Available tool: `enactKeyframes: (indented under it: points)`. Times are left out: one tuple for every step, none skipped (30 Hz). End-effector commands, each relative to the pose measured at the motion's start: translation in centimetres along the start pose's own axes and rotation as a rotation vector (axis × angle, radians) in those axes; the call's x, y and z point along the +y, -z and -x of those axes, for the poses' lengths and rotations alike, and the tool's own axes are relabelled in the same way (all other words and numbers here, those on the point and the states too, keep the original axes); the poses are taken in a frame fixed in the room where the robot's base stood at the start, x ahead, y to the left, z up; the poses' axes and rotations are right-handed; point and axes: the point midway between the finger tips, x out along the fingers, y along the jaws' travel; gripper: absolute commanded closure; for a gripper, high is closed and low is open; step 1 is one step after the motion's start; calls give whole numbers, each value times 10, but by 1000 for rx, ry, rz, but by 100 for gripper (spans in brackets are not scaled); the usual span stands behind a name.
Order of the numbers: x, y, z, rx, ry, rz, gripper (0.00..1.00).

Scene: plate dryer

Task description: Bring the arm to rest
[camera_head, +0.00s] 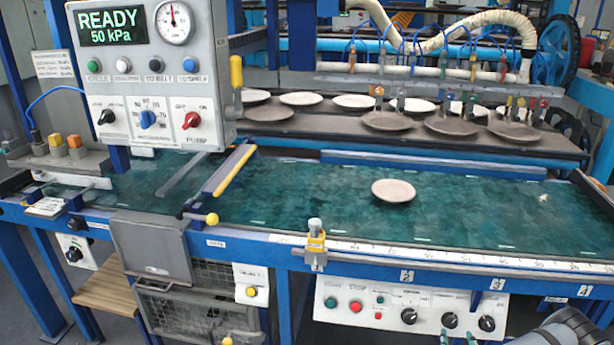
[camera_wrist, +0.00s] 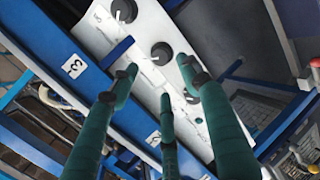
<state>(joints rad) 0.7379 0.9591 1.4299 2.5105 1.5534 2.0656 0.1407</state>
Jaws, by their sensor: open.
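Whether the fingertips touch the panel cannot be told. In the head view, part of my grey arm (camera_head: 568,330) shows at the bottom right, below the table's front edge.
A single plate (camera_head: 393,191) lies on the green belt (camera_head: 300,200). Several plates rest on the dark shelf (camera_head: 300,130) behind, under a row of suction cups (camera_head: 430,72). A control box (camera_head: 150,75) reads READY, 50 kPa.

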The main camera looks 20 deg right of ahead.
Motion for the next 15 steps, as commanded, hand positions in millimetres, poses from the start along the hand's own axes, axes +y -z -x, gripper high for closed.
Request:
enactKeyframes:
  points:
    - [0, 2, -5, 4, -1, 3, 53]
    - [1, 2, -8, 5, -2, 3, 53]
    - [0, 2, -18, 7, -2, 9, 53]
    - [1, 2, -25, 7, -3, 10, 53]
    - [1, 3, -31, 7, -4, 9, 53]
    - [0, 2, -40, 6, -3, 10, 53]
    - [0, 2, -46, 7, -3, 10, 53]
    - [1, 2, -53, 7, -4, 9, 53]
    - [1, 2, -62, 5, -4, 8, 53]
    - [1, 2, -68, 7, -4, 8, 53]
    - [1, 2, -75, 5, -5, 7, 53]
    - [1, 2, -83, 5, -5, 7, 53]
    - [1, 2, -90, 5, -5, 7, 53]
    - [2, 2, -96, 5, -5, 5, 53]
    - [-2, 0, -100, 3, -6, 27, 53]
